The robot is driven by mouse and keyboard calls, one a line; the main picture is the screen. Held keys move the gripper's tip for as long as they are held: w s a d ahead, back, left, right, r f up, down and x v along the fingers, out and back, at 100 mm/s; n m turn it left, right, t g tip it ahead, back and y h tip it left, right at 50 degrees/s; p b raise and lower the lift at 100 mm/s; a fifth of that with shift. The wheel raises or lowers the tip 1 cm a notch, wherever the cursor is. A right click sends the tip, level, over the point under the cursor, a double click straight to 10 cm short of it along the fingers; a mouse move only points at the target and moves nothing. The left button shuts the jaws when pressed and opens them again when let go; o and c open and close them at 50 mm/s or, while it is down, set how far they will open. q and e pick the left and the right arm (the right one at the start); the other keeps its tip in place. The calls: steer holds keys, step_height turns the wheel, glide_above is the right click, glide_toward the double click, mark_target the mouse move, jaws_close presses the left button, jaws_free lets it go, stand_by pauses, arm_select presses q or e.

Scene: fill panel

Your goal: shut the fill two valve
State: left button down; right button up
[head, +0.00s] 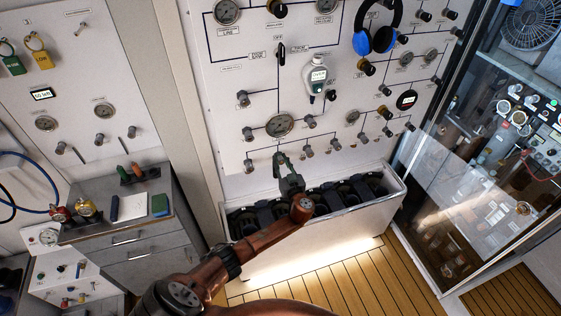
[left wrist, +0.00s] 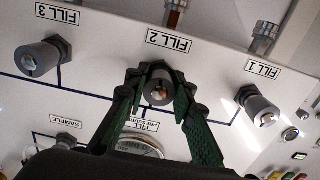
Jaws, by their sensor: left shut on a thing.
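The fill two valve is a grey round knob (left wrist: 158,88) on the white panel, by the label FILL 2, which reads upside down in the left wrist view. My left gripper (left wrist: 156,95) has its green fingers on both sides of this knob and is shut on it. In the head view the left gripper (head: 280,160) reaches up to the lower row of valves, and its fingers mostly hide the knob. The knob's turned position cannot be told. My right gripper is not in view.
The fill one knob (left wrist: 258,107) and fill three knob (left wrist: 42,60) stand close on either side. The fill pressure gauge (head: 280,125) is above in the head view. A white bin with dark contents (head: 340,222) stands below the panel. A glass-fronted cabinet (head: 470,190) is at the right.

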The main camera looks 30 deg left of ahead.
arm_select(q)
steer(key=shift+f+b, duration=0.2)
steer(key=shift+b, duration=0.4)
steer(key=m+b, duration=0.3)
steer(key=b, duration=0.2)
steer(key=shift+f+b, duration=0.1)
steer(key=shift+b, duration=0.25)
steer(key=shift+m, duration=0.6)
steer(key=shift+s+r+m+b, duration=0.1)
steer(key=shift+r+m+b, duration=0.25)
steer(key=shift+m, duration=0.55)
steer(key=m, duration=0.2)
steer(key=shift+m, duration=0.4)
steer(key=m, duration=0.4)
steer(key=shift+m+p, duration=0.3)
steer(key=shift+p, duration=0.1)
steer(key=m+p, duration=0.2)
steer(key=m, duration=0.3)
steer(key=shift+r, duration=0.15)
steer(key=m+p, duration=0.4)
steer(key=m, duration=0.2)
steer(key=shift+m, duration=0.4)
steer(key=m+p, duration=0.4)
steer(key=m, duration=0.2)
steer(key=m+p, duration=0.2)
steer(key=m, duration=0.2)
steer(key=shift+p, duration=0.35)
steer(key=shift+m+p, duration=0.55)
steer(key=shift+m, duration=0.55)
steer(key=shift+d, duration=0.1)
